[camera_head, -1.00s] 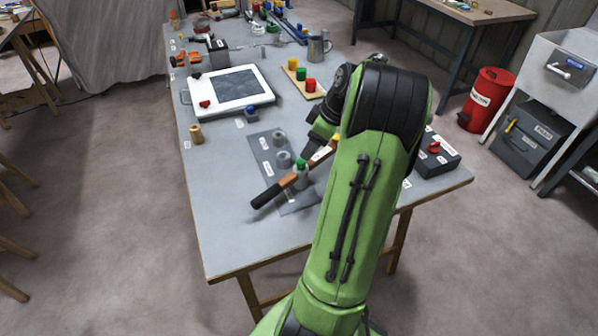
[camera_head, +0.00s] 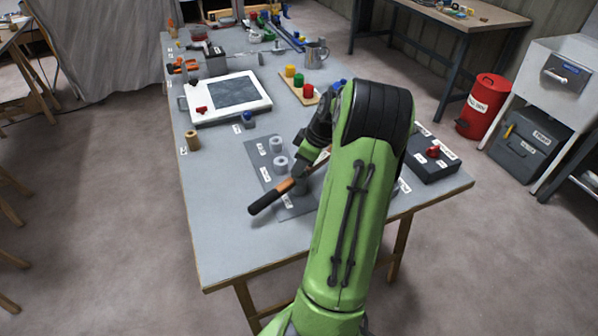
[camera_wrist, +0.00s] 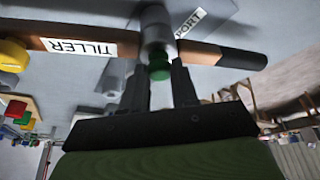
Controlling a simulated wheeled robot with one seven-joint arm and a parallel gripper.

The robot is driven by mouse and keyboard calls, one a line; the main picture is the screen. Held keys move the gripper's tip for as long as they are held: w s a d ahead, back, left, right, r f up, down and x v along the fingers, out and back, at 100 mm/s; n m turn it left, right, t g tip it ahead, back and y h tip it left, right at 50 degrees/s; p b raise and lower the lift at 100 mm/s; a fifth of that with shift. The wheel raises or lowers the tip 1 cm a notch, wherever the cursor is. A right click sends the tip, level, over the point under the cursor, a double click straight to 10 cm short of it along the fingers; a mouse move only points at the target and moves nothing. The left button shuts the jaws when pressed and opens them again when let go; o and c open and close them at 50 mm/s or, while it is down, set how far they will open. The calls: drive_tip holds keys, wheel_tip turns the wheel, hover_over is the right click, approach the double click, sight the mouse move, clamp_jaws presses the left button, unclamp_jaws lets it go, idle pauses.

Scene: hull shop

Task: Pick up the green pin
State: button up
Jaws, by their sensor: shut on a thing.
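My gripper (camera_wrist: 160,82) is shut on the green pin (camera_wrist: 158,70), whose green end shows between the two fingertips in the wrist view. A grey cylinder (camera_wrist: 156,30) is in line with the green end; whether it is the pin's body or a socket I cannot tell. The brown tiller (camera_wrist: 210,52), with a black grip and a "TILLER" label, crosses right at the cylinder. In the head view the tiller (camera_head: 272,197) lies over the grey plate, and my arm and gripper hide the pin.
The grey plate (camera_head: 256,150) bears two grey ring-shaped sockets (camera_head: 280,164). A board with yellow, green and red pegs (camera_head: 299,80) stands behind. A dark box with a red knob (camera_head: 433,152) is at the right. The table's front left is clear.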

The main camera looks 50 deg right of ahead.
clamp_jaws()
wheel_tip(320, 180, up, 10)
drive_tip(key=p, duration=0.3)
idle(0.8)
